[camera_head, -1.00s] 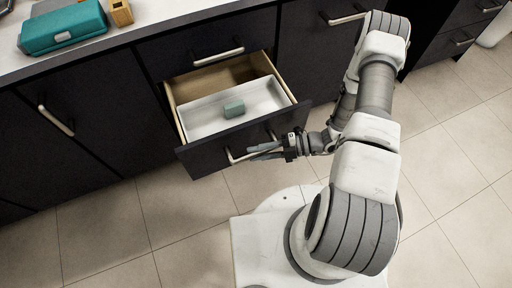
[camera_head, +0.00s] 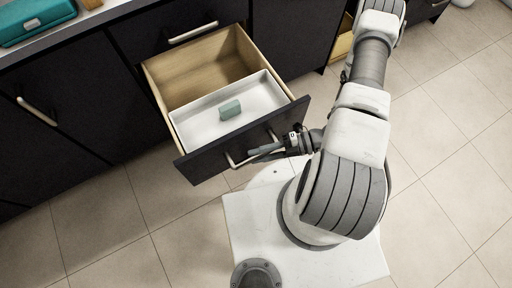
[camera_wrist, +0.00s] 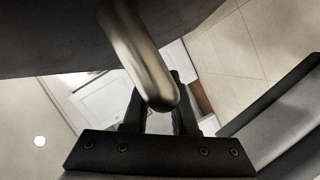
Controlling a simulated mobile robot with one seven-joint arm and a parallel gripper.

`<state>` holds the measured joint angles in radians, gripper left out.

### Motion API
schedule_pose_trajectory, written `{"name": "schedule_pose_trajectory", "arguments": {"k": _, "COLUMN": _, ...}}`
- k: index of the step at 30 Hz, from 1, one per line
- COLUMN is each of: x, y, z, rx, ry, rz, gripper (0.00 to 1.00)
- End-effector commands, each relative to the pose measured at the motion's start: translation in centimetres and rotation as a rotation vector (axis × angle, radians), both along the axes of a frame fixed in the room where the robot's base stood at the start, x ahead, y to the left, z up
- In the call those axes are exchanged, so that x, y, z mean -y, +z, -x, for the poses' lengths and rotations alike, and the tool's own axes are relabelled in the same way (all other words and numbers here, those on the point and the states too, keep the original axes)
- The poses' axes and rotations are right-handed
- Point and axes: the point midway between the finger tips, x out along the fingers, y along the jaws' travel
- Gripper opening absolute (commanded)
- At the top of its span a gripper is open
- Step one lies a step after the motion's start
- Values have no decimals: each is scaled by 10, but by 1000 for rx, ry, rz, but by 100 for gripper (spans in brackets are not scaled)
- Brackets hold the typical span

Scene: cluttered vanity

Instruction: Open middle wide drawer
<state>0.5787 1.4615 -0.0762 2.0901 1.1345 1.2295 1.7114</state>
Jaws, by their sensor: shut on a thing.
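The middle wide drawer (camera_head: 190,72) stands well out from the dark cabinet, with bare wood showing behind a white tray (camera_head: 188,134). A small green block (camera_head: 230,109) sits in the tray. The dark drawer front has a bar handle (camera_head: 236,160). My gripper (camera_head: 268,149) is at this handle, shut on it. In the wrist view, the metal handle (camera_wrist: 146,62) runs down between the two dark fingers of my gripper (camera_wrist: 158,112). The exact finger contact is partly hidden behind the bar.
A drawer with a bar handle (camera_head: 193,32) is shut above the open one. A cabinet door with a handle (camera_head: 37,110) is shut at left. A teal case (camera_head: 34,19) lies on the counter. A wooden drawer part (camera_head: 342,45) shows behind my arm. Tiled floor (camera_head: 95,235) is free in front.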

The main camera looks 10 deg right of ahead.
Motion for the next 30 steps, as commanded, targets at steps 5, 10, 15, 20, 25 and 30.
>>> {"name": "schedule_pose_trajectory", "arguments": {"k": 5, "x": 1, "y": 0, "z": 1, "rx": 1, "ry": -1, "rz": 1, "gripper": 0}}
{"name": "schedule_pose_trajectory", "arguments": {"k": 10, "x": 1, "y": 0, "z": 1, "rx": 1, "ry": -1, "rz": 1, "gripper": 0}}
{"name": "schedule_pose_trajectory", "arguments": {"k": 15, "x": 1, "y": 0, "z": 0, "rx": 1, "ry": -1, "rz": 1, "gripper": 53}}
{"name": "schedule_pose_trajectory", "arguments": {"k": 20, "x": 1, "y": 0, "z": 1, "rx": 0, "ry": -1, "rz": 1, "gripper": 56}}
{"name": "schedule_pose_trajectory", "arguments": {"k": 25, "x": 2, "y": 0, "z": 1, "rx": 1, "ry": -1, "rz": 1, "gripper": 56}}
{"name": "schedule_pose_trajectory", "arguments": {"k": 30, "x": 19, "y": 4, "z": 1, "rx": 2, "ry": -2, "rz": 3, "gripper": 56}}
